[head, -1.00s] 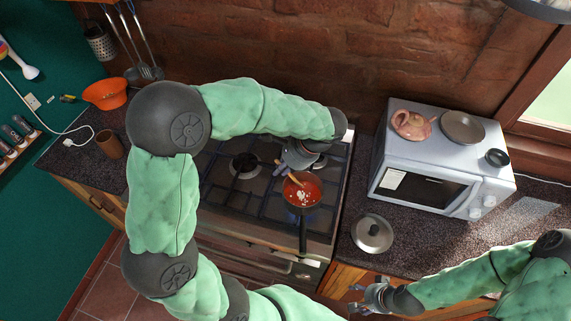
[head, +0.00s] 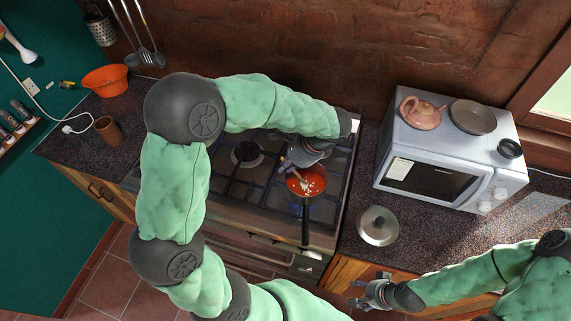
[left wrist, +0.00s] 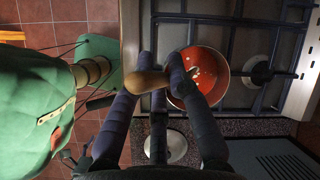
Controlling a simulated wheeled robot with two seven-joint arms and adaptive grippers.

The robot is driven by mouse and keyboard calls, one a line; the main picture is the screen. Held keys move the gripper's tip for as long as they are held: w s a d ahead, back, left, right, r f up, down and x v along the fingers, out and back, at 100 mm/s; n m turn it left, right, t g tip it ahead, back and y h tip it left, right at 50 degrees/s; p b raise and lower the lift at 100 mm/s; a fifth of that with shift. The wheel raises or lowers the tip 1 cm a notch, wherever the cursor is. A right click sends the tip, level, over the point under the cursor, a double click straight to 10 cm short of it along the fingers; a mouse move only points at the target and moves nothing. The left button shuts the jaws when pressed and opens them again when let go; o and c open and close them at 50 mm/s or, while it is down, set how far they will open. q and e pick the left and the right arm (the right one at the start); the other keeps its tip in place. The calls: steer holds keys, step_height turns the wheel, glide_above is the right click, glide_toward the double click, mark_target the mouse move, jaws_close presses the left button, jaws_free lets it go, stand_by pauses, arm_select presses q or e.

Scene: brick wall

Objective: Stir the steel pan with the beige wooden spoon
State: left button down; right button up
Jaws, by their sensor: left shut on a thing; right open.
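The pan (head: 306,228), with a dark handle pointing toward me and red contents with white bits, sits on the stove. It also shows in the left wrist view (left wrist: 226,66). My left gripper (head: 292,163) is shut on the wooden spoon (head: 302,179), above the pan's far left edge. The spoon slants down with its lower end in the red contents. In the left wrist view, the spoon's handle end (left wrist: 147,80) sticks out between the fingers; the rest is mostly hidden. My right gripper (head: 364,293) is open and empty in front of the counter.
A pot lid (head: 377,226) lies on the counter right of the stove. A white microwave (head: 440,150) stands behind it, carrying a pink teapot (head: 421,113), a plate (head: 473,117) and a dark bowl (head: 509,149). An orange bowl (head: 106,80) and brown cup (head: 108,129) stand at left.

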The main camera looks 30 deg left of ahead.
arm_select(q)
steer(key=shift+w+d+f+b, duration=0.1)
steer(key=shift+w+f+b, duration=0.25)
steer(key=shift+f, duration=0.35)
steer(key=shift+w+d+f+b, duration=0.1)
steer(key=shift+w+f+b, duration=0.1)
steer(key=shift+f+b, duration=0.4)
steer(key=shift+w+d+f+b, duration=0.1)
steer(key=shift+w+f+b, duration=0.2)
steer(key=shift+f, duration=0.5)
steer(key=shift+d, duration=0.1)
